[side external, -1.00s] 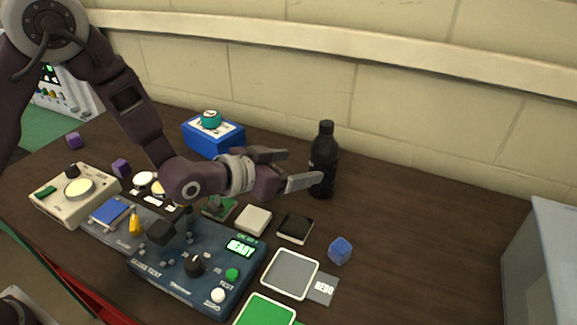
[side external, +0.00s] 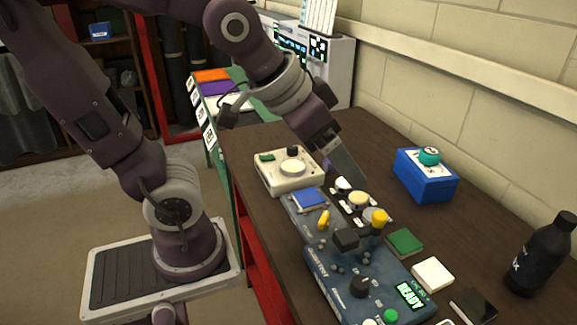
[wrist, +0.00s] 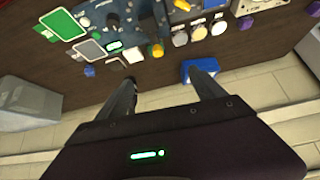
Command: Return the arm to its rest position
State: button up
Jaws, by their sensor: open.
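My gripper (side external: 346,168) hangs over the bench in the side view, pointing down and to the right, above or beside the strip of round buttons (side external: 358,200). How high it is above them I cannot tell. In the wrist view my gripper (wrist: 161,76) has its two grey fingers spread apart, with nothing held between them. The blue box (wrist: 201,68) shows just beyond the right fingertip there. My arm is bent, with its upper part raised above my base at left.
The blue tester (side external: 365,280), cream box (side external: 289,170), blue box with teal button (side external: 425,178) and black bottle (side external: 541,255) crowd the bench. Green (side external: 405,242), white (side external: 432,273) and black (side external: 474,305) squares lie at the front right. A wall runs along the back.

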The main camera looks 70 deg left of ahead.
jog(key=s+a+g, duration=0.1)
jog(key=s, duration=0.8)
jog(key=shift+s+a+f+n+g, duration=0.25)
jog(key=shift+s+f+n+g, duration=0.05)
jog(key=shift+f+n, duration=0.15)
